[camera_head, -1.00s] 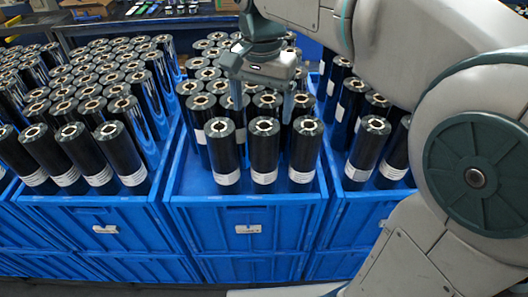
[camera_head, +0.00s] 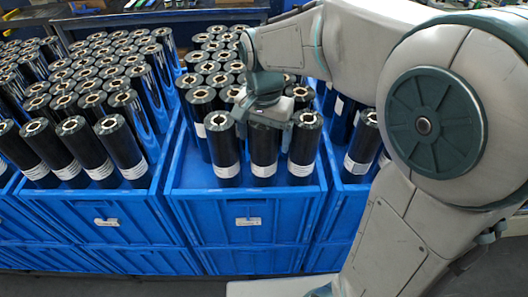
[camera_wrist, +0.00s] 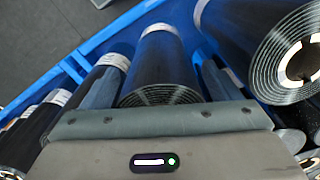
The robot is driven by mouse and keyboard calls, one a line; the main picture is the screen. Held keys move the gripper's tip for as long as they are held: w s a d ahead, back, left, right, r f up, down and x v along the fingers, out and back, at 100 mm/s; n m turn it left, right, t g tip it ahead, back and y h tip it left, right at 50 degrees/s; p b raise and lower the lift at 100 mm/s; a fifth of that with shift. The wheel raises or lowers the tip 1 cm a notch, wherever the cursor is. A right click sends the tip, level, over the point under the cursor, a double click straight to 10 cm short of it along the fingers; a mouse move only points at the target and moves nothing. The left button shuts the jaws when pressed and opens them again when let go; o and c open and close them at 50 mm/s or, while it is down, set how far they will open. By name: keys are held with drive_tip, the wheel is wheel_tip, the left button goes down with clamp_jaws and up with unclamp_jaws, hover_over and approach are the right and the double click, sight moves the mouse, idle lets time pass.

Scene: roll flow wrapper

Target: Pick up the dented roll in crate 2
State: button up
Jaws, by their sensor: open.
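Crate 2, which I take to be the middle blue crate (camera_head: 200,222), holds several black rolls standing upright with pale cores. In the head view, my gripper (camera_head: 265,128) is over its front row, pointing down at the middle front roll (camera_head: 264,155). The gripper covers that roll's top. In the wrist view, this roll (camera_wrist: 157,62) lies between the two bluish fingers, which stand open on either side of it. Contact cannot be told. No dent is clear on any roll, so I cannot tell which is the dented one.
Neighbouring front rolls stand close at left (camera_head: 222,150) and right (camera_head: 304,148). Full blue crates flank it at left (camera_head: 110,208) and right (camera_head: 345,205). More rolls stand close behind. A dark bench (camera_head: 165,16) runs along the back.

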clamp_jaws()
drive_tip(key=shift+w, duration=0.1)
drive_tip(key=shift+r, duration=0.15)
